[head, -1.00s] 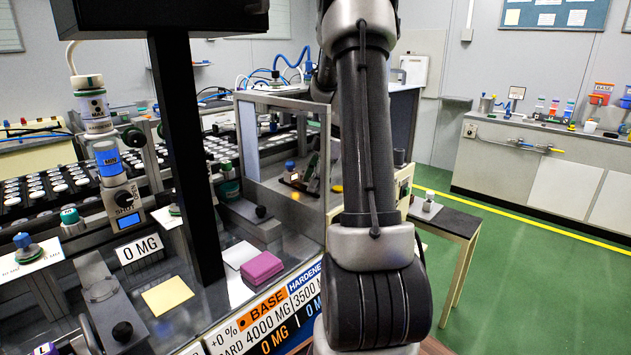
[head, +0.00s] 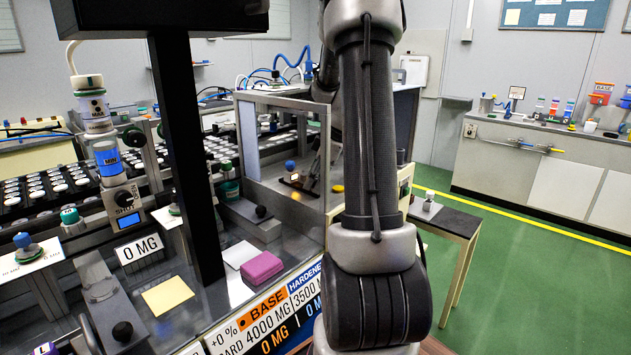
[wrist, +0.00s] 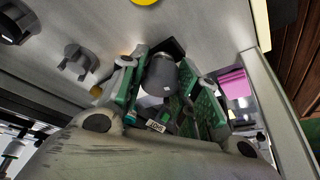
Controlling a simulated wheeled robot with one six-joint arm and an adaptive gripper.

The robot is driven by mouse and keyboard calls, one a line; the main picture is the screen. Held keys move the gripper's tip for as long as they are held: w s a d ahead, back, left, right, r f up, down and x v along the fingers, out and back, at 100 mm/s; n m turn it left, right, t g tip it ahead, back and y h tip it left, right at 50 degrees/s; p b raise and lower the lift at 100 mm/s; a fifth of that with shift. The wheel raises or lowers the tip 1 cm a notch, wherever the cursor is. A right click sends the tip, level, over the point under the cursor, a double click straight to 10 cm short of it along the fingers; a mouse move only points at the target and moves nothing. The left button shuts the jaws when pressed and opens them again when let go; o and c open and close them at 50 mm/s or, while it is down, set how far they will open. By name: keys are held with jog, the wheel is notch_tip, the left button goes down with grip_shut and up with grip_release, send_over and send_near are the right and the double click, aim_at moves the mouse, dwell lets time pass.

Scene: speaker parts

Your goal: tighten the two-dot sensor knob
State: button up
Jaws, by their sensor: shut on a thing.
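A dark grey rounded knob (wrist: 163,76) with a small pale mark stands between the green-padded fingers of my gripper (wrist: 168,84) in the wrist view. The fingers are shut on it from both sides. I cannot make out two dots on it, so I cannot confirm it is the two-dot sensor knob. A small lettered tag (wrist: 156,126) shows just below it, between the fingers. In the head view my gripper is a small dark shape inside the glass-fronted bay, partly hidden, and the held knob cannot be made out.
Another dark grey knob-like fitting (wrist: 78,60) sits on the panel left of my gripper. A blue-topped knob (head: 290,165) and a yellow disc (head: 337,188) are in the bay. A magenta block (head: 262,267) lies on the front counter. The bay's frame edges are close.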

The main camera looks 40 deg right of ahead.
jog(key=shift+m+t, duration=0.3)
jog(key=shift+m, duration=0.8)
jog(key=shift+h, duration=0.3)
jog(key=o, duration=1)
jog(key=v, duration=1.2)
